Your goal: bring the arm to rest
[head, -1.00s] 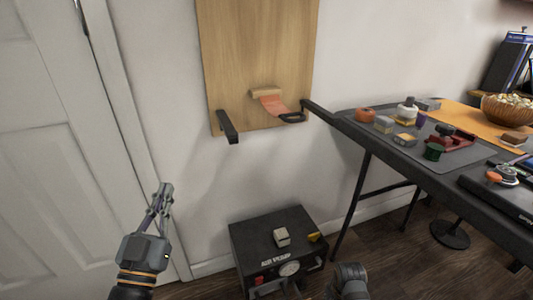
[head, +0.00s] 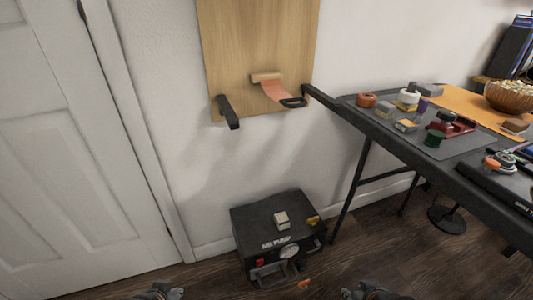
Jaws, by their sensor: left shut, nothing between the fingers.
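My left gripper (head: 165,291) shows only at the bottom edge, left of the middle, with its fingers shut and nothing in them. My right gripper (head: 365,291) also shows only at the bottom edge, right of the middle. It is mostly cut off, so I cannot tell whether it is open. Both are apart from the other things in the picture.
A black box (head: 266,218) with a gauge stands on the floor against the wall; a small pale block (head: 282,220) lies on it. A wooden board (head: 255,50) hangs above. A black table (head: 455,190) with several small items is at right. A white door (head: 70,150) is at left.

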